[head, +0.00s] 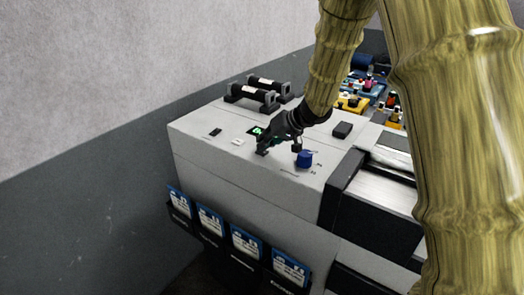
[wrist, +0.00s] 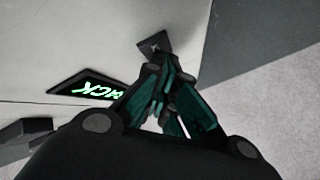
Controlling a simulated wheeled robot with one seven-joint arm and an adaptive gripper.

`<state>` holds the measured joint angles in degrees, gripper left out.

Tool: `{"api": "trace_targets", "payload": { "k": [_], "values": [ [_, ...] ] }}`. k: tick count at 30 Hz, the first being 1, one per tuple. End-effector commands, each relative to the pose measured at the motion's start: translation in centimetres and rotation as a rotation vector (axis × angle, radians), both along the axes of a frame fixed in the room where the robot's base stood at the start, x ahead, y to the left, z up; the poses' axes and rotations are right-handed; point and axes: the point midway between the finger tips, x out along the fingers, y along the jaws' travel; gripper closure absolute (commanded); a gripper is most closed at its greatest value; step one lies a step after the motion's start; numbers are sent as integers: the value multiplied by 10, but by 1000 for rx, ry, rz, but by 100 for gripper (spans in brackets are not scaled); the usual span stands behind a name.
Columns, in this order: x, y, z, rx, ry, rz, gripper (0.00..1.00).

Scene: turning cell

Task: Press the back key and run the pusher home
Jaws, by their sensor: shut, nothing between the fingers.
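My gripper (head: 267,145) is shut and empty, low over the top of the light grey machine cabinet. In the wrist view its teal-sided fingers (wrist: 160,72) come together beside a small dark key (wrist: 155,43) with a faint mark. The tips overlap the key's near edge in the picture; I cannot tell whether they touch it. A black display (wrist: 80,89) with green letters, of which "ACK" can be read, lies left of the fingers and is partly covered. The display also shows in the head view (head: 256,131). I cannot pick out the pusher.
On the cabinet top (head: 205,149) are a black key (head: 215,132), a white key (head: 237,141), a blue knob (head: 304,159) and a dark block (head: 342,130). Two black bar-like parts (head: 258,90) stand behind. Blue-and-white cards (head: 245,243) hang on the front.

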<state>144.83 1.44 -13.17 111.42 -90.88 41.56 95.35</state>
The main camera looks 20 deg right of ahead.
Motion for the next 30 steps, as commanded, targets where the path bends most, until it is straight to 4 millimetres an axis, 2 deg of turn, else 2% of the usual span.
{"api": "trace_targets", "payload": {
  "k": [15,30],
  "values": [
    [0,0,16,0,1,0,100],
    [0,0,18,0,0,0,100]
  ]
}}
